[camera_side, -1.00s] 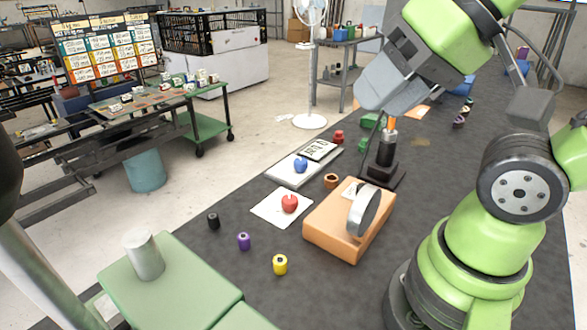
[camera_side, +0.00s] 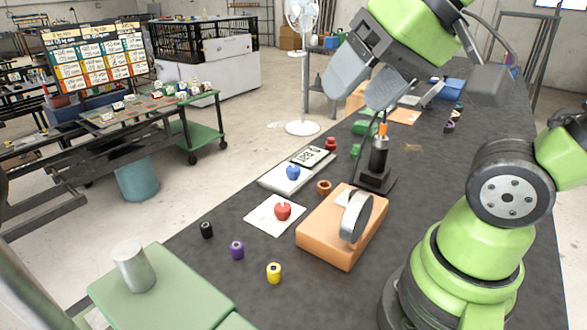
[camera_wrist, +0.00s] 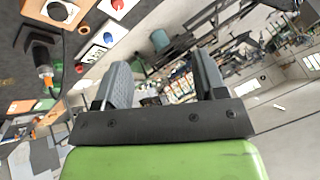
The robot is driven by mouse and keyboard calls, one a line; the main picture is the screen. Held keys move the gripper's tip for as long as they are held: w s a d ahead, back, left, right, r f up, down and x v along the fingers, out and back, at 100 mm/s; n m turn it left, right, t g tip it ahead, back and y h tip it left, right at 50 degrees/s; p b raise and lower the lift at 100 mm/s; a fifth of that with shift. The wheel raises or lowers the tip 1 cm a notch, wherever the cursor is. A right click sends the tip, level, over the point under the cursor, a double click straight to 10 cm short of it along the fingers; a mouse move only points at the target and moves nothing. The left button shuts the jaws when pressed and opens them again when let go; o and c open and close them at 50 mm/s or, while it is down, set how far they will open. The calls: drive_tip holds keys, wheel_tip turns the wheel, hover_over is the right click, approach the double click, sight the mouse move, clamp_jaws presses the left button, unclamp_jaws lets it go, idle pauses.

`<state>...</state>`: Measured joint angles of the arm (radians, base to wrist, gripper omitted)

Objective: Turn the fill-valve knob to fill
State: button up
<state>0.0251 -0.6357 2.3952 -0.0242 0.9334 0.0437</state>
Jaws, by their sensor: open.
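No part is clearly recognizable as the fill-valve knob. A black upright device with an orange tip (camera_side: 379,150) stands on the dark table behind an orange block. It also shows at the left of the wrist view (camera_wrist: 43,58). The orange block (camera_side: 325,238) carries a tilted silver disc (camera_side: 356,216) on its upper face. My gripper (camera_side: 365,82) is open and empty, in the air above and left of the orange-tipped device, apart from it. In the wrist view my two grey fingers (camera_wrist: 163,80) are spread with nothing between them.
A metal cylinder (camera_side: 133,267) stands on a green surface.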

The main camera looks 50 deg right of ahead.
drive_tip(key=w+d+r+m+g, duration=0.1)
drive_tip(key=w+d+m+g, duration=0.15)
drive_tip(key=w, duration=0.65)
drive_tip(key=m+g+h, duration=0.2)
drive_tip(key=m+g, duration=0.2)
drive_tip(key=m, duration=0.7)
hover_over(293, 168)
wheel_tip(293, 168, down, 21)
drive_tip(key=shift+f, duration=0.1)
wheel_tip(293, 168, down, 10)
drive_tip(key=shift+f, duration=0.1)
drive_tip(key=c, duration=0.9)
